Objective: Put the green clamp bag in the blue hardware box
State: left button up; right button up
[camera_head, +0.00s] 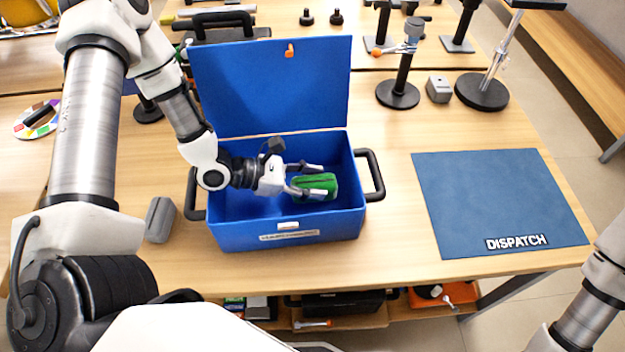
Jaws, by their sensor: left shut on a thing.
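The blue hardware box (285,238) stands on the wooden table with its lid (270,90) raised at the back. It has a dark handle at each side. The green clamp bag (318,183) is inside the outline of the open box, toward its right part. My left gripper (314,181) reaches in from the left and is shut on the green clamp bag. I cannot tell whether the bag touches the box floor. My right arm shows at the lower right edge, but its gripper is out of view.
A blue mat marked DISPATCH (490,200) lies to the right of the box. A grey block (160,219) sits left of the box. Black-based stands (398,94) stand at the back right. The table between box and mat is clear.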

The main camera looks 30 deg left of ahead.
pick_arm(q)
jog(key=o, duration=1.4)
jog(key=shift+s+f, duration=0.2)
jog(key=shift+f, duration=0.2)
jog(key=shift+r, duration=0.25)
jog(key=shift+w+r+p, duration=0.1)
jog(key=shift+r+p, duration=0.5)
jog(key=p+v, duration=0.3)
jog(key=v, duration=0.4)
jog(key=shift+a, duration=0.3)
